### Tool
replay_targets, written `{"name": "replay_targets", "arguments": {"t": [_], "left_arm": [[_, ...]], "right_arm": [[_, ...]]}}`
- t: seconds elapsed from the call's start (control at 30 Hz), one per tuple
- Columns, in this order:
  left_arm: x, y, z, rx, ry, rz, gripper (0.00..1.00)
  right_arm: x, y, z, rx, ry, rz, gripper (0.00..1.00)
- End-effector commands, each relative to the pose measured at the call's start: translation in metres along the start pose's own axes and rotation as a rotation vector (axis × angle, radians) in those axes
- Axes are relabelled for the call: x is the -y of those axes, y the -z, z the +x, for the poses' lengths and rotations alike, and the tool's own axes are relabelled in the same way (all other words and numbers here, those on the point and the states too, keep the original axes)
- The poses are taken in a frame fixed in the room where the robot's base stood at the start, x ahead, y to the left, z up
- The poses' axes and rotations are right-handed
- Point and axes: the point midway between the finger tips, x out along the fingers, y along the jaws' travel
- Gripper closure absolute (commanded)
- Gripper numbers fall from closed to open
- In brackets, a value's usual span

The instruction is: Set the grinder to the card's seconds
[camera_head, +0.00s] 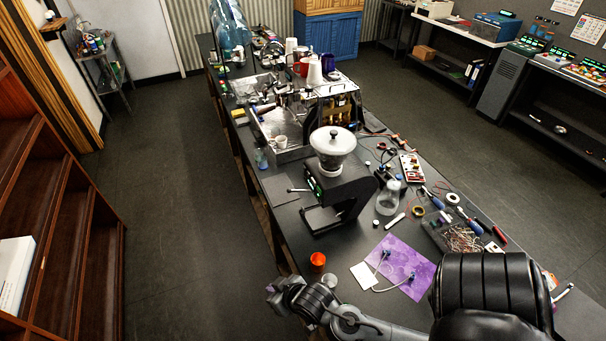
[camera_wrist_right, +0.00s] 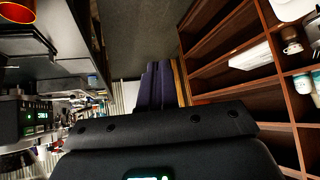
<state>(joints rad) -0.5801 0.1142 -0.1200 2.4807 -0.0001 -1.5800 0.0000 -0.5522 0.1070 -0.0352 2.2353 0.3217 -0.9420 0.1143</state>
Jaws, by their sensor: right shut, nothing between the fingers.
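The grinder (camera_head: 349,188) stands on the black bench, dark-bodied with a white-lidded clear hopper (camera_head: 332,143). A small green display shows on its left-facing side, too small to read. In the right wrist view, a dark unit with green digits, apparently the grinder (camera_wrist_right: 32,125), is at the left edge. A small white card (camera_head: 363,275) lies by the purple mat; no writing is legible. My right gripper (camera_head: 273,292) is shut and empty, off the bench's left edge, nearer the camera than the grinder and not touching it. My left gripper is out of view.
An orange cup (camera_head: 318,261) stands on the bench close to my right gripper. A purple mat (camera_head: 406,262) with cables and a glass jar (camera_head: 388,198) lie to the right. The espresso machine (camera_head: 277,128) is behind the grinder. Floor left of the bench is clear, up to wooden shelves (camera_head: 62,240).

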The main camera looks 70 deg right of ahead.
Motion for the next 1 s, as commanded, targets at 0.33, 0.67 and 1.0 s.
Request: {"name": "replay_targets", "arguments": {"t": [0.33, 0.67, 1.0], "left_arm": [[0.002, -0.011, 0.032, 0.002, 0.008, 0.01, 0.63], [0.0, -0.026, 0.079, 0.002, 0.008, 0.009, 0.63], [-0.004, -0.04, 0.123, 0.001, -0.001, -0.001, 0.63]], "right_arm": [[-0.141, 0.059, 0.082, -0.429, -0.366, 0.314, 1.0], [-0.265, 0.096, 0.11, -0.829, -0.811, 0.596, 1.0], [-0.279, 0.123, 0.144, -0.897, -1.006, 0.879, 1.0]]}}
